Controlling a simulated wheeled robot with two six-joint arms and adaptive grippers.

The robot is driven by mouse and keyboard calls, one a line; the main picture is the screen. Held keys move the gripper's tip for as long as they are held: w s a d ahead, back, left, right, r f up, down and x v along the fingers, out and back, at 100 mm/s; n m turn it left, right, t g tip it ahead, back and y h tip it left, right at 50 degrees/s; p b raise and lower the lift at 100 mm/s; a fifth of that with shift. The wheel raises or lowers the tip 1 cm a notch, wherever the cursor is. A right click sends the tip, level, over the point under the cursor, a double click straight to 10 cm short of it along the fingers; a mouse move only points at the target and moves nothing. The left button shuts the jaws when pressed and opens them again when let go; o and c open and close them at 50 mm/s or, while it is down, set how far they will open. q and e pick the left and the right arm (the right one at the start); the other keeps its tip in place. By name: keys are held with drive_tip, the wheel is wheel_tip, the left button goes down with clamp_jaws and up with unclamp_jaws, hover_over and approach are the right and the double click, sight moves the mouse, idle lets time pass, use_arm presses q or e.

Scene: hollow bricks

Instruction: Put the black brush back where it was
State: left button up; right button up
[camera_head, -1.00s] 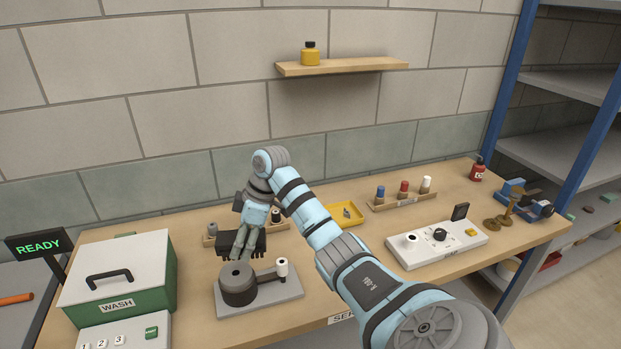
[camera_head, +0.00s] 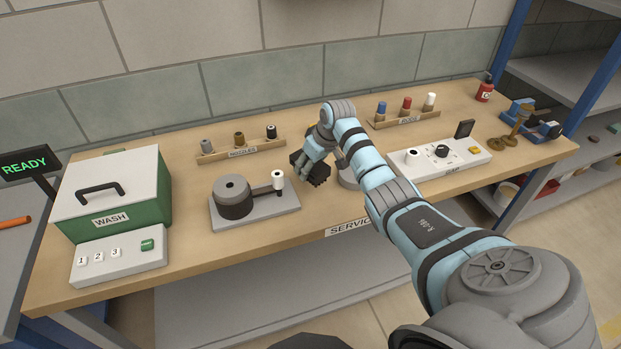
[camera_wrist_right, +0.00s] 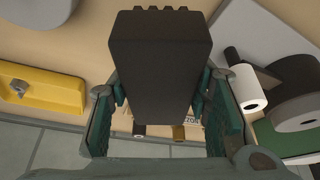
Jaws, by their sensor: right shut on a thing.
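My right gripper (camera_head: 312,160) is shut on the black brush (camera_head: 319,174), a dark block. It holds the brush over the bench between the grey fixture and the round grey piece. In the right wrist view the brush (camera_wrist_right: 160,55) sits between the two green-padded fingers (camera_wrist_right: 160,115) and fills the middle of the picture. I cannot tell whether the brush touches the bench. My left gripper is not in view.
The grey fixture (camera_head: 283,206) with a white roller stands left of the brush. A round grey piece (camera_head: 348,178) is partly hidden by my arm. A yellow tray (camera_wrist_right: 60,92) shows in the wrist view.

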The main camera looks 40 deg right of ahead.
sight(317, 166)
drive_tip(key=shift+f+b, duration=0.3)
drive_tip(key=shift+f, duration=2.1)
drive_tip(key=shift+f, duration=0.1)
drive_tip(key=o, duration=1.2)
drive_tip(key=shift+r, duration=0.45)
drive_tip(key=p+v, duration=0.2)
drive_tip(key=v, duration=0.9)
drive_tip(key=shift+s+r+p, duration=0.2)
drive_tip(key=shift+p, duration=0.15)
drive_tip(key=shift+w, duration=0.1)
